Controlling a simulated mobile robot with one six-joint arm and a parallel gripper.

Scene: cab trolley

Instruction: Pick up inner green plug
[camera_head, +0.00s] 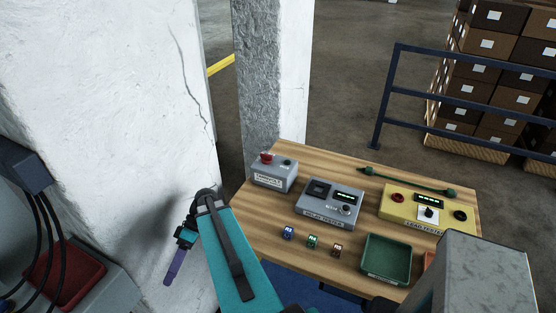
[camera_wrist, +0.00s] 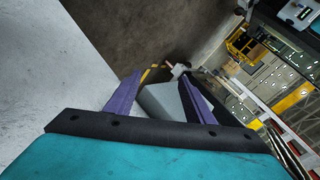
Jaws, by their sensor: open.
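A dark green cable (camera_head: 408,181) lies along the back right of the wooden table in the head view, with a green plug at each end. One plug (camera_head: 366,171) is at its left end, and the other plug (camera_head: 451,192) is at its right end, behind the yellow tester. I cannot tell which is the inner one. My gripper (camera_head: 174,266) hangs left of the table, well away from the cable, with its purple fingers pointing down. The wrist view shows the fingers (camera_wrist: 160,76) apart and empty, and no green plug.
The wooden table (camera_head: 259,215) holds a grey box with a red button (camera_head: 272,175), a grey tester (camera_head: 329,204), a yellow lead tester (camera_head: 409,207), three small coloured blocks (camera_head: 312,241) and a green tray (camera_head: 386,257). A white pillar (camera_head: 130,120) stands close beside my gripper.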

